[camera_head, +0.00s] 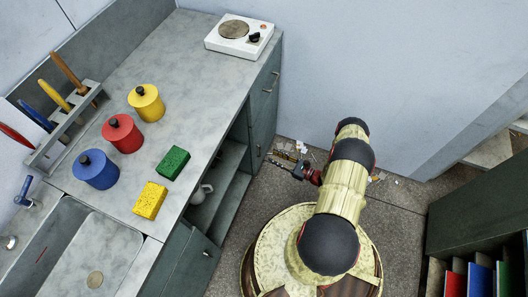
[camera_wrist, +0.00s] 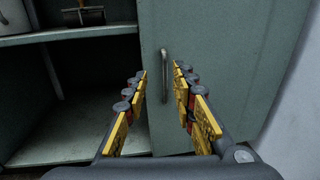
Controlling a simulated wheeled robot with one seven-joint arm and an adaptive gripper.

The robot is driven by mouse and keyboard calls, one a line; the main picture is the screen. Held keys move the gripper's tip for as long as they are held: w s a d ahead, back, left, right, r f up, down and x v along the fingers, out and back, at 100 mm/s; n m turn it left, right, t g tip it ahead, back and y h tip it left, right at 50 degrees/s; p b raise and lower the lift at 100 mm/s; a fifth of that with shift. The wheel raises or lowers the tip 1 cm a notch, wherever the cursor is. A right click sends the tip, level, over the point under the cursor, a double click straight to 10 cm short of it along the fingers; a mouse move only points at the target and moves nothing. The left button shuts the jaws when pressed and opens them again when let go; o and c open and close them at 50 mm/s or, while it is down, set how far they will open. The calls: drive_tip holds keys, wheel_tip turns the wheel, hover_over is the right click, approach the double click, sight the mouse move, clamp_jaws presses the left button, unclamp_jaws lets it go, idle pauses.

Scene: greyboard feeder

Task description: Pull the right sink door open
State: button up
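The sink (camera_head: 62,250) is set into the counter at the lower left of the head view. Under its right end is a grey-green sink door (camera_head: 190,268), seen steeply from above and apparently shut, with a small handle (camera_head: 206,253). My gripper (camera_head: 285,166) is well beyond it, at the far cabinet by the wall. In the wrist view my gripper (camera_wrist: 160,98) is open and empty. A vertical metal handle (camera_wrist: 164,76) on a flat grey-green door (camera_wrist: 220,45) shows between its fingers. I cannot tell whether the fingers touch it.
Open shelves (camera_wrist: 75,108) lie left of that door. A hot plate (camera_head: 240,34), coloured pots (camera_head: 123,133) and sponges (camera_head: 150,200) stand on the counter.

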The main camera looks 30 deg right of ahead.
drive_tip(key=f+b+x, duration=0.1)
drive_tip(key=b+x, duration=0.1)
drive_tip(key=x, duration=0.5)
drive_tip(key=shift+w+d+m+t+h, duration=0.25)
drive_tip(key=shift+w+m+t+h, duration=0.05)
drive_tip(key=shift+r, duration=0.1)
drive_tip(key=shift+c, duration=0.6)
clamp_jaws()
